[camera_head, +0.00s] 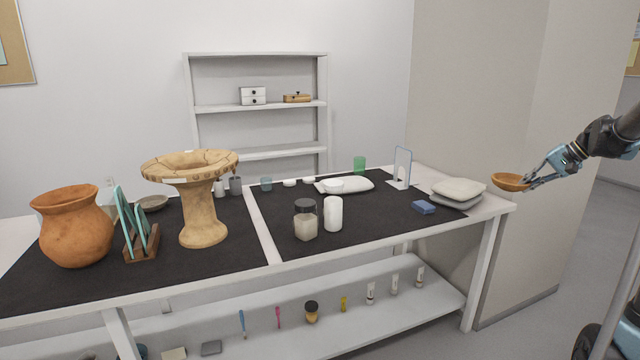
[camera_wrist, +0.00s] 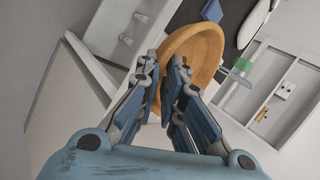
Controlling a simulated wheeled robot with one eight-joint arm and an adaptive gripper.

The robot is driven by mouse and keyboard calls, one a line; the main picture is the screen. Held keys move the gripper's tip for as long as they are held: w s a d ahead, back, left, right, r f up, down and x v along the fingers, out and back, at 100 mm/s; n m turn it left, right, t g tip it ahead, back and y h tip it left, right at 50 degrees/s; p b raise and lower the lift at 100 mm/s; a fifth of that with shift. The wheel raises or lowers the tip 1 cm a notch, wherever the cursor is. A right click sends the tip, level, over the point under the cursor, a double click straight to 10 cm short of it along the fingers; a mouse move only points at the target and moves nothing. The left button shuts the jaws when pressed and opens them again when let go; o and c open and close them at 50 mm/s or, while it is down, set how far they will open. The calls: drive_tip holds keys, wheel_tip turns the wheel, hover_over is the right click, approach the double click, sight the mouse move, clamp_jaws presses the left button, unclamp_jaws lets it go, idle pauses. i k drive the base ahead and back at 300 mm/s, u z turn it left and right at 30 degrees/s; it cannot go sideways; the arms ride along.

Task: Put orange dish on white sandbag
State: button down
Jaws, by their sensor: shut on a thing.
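The orange dish (camera_head: 508,182) is a shallow bowl held in the air past the right end of the table. My gripper (camera_head: 532,182) is shut on the dish's near rim, with the arm coming in from the right. In the wrist view the dish (camera_wrist: 207,45) lies beyond the fingers of my gripper (camera_wrist: 168,68), which pinch its rim. A white sandbag (camera_head: 345,185) lies flat toward the back of the table's right half, with a small white round thing against its left part. A second whitish sandbag (camera_head: 458,188) lies on a grey one (camera_head: 456,201) at the table's right end.
The table (camera_head: 262,228) has dark mats. A clear panel on a stand (camera_head: 402,168), a blue block (camera_head: 423,207), a jar (camera_head: 305,220) and a white cylinder (camera_head: 333,214) stand on the right half. A green cup (camera_head: 359,165) is behind.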

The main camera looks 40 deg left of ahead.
sight(344, 181)
drive_tip(key=u, duration=0.45)
drive_tip(key=i, duration=0.8)
drive_tip(key=u, duration=0.7)
drive_tip(key=i, duration=0.45)
drive_tip(key=u, duration=0.2)
